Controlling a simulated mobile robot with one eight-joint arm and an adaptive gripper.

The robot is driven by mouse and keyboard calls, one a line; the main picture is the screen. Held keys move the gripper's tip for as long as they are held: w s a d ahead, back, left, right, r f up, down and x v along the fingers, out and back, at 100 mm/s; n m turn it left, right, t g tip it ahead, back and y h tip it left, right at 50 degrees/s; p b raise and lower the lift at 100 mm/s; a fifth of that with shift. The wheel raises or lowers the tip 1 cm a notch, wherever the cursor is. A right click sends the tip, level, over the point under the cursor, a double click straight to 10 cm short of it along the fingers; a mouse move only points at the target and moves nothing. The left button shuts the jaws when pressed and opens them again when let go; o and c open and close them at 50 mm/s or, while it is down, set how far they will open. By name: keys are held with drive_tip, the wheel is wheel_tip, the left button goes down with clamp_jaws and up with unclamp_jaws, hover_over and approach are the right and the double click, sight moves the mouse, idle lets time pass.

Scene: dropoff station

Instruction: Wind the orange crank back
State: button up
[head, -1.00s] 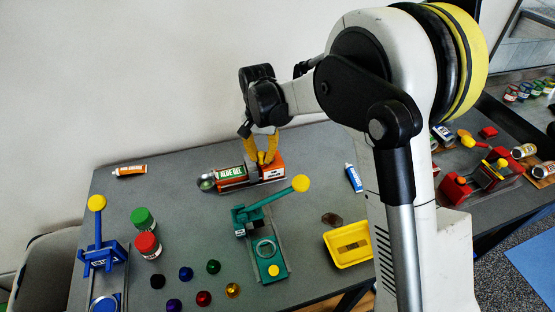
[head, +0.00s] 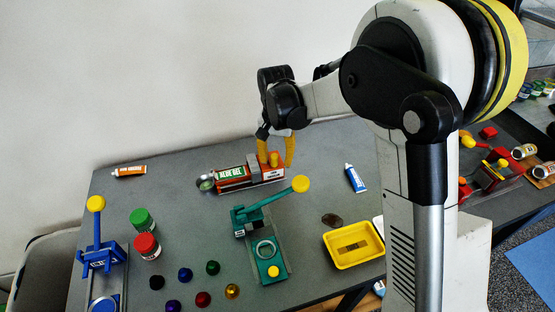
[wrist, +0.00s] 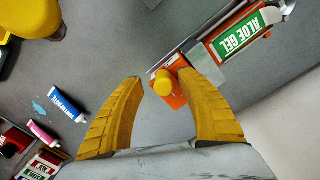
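The orange crank device (head: 270,178) stands at the back of the grey table, with a green-and-white ALOE GEL tube (head: 231,173) lying along its left part. In the wrist view its orange end block (wrist: 172,98) carries a round yellow knob (wrist: 163,84). My gripper (head: 276,163) is over the right end of the device. In the wrist view the fingers of my gripper (wrist: 160,79) are spread, with the yellow knob between their tips and gaps on both sides. I cannot tell how far the tips are above the block.
A teal lever press (head: 267,245) with a yellow knob stands just in front. A blue-and-white tube (head: 355,178) and a yellow tray (head: 368,258) lie to the right. A blue press (head: 99,255), two jars and several coloured caps are at left and front.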

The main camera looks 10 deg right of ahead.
drive_tip(key=shift+a, duration=0.1)
drive_tip(key=shift+r+p, duration=2)
drive_tip(key=shift+r, duration=1)
drive_tip(key=shift+s+r, duration=0.2)
drive_tip(key=shift+r, duration=0.1)
drive_tip(key=s+d+r+n+t+b, duration=0.2)
drive_tip(key=s+d+r+t, duration=0.2)
drive_tip(key=s+d+r, duration=0.6)
drive_tip(key=s+d+f+n+t+b, duration=0.1)
drive_tip(key=s, duration=0.5)
drive_tip(key=s+d+f+t, duration=0.1)
drive_tip(key=s+d+t, duration=0.1)
drive_tip(key=s, duration=0.5)
drive_tip(key=shift+d+f+n+b, duration=0.15)
drive_tip(key=shift+f+n+b, duration=0.2)
drive_tip(key=shift+n+b, duration=0.05)
